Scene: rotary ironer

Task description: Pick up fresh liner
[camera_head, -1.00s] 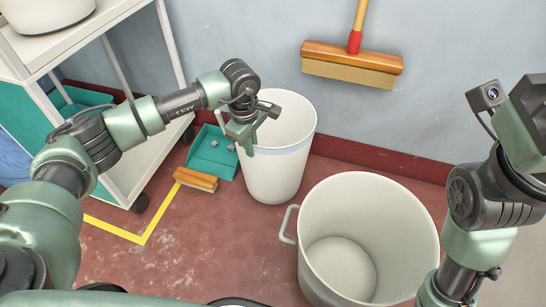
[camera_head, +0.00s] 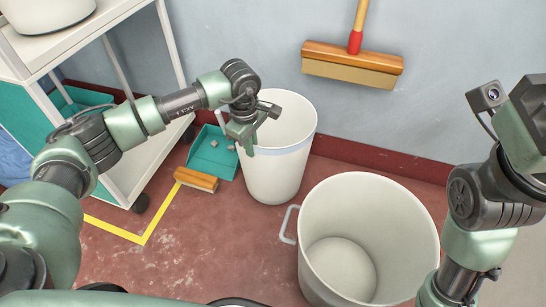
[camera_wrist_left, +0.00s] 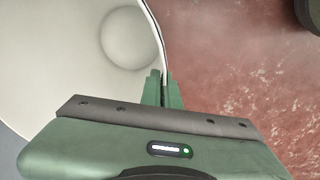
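A white bin (camera_head: 275,175) stands on the floor by the wall, with a pale grey-blue band around it just below the rim. I cannot tell whether the band is a folded-over liner, and I see no separate liner. My left gripper (camera_head: 250,146) is at the bin's near left rim. In the left wrist view its fingers (camera_wrist_left: 162,88) are close together, one on each side of the bin wall (camera_wrist_left: 140,45), and look shut on the rim. The bin's inside looks empty there. My right arm is at the right edge, its fingertips out of view.
A large pale pot (camera_head: 420,235) with a side handle stands open and empty at front right. A teal dustpan (camera_head: 212,160) and a small brush (camera_head: 196,180) lie left of the bin. A white shelf cart (camera_head: 140,165) stands left. A broom (camera_head: 352,64) is against the wall.

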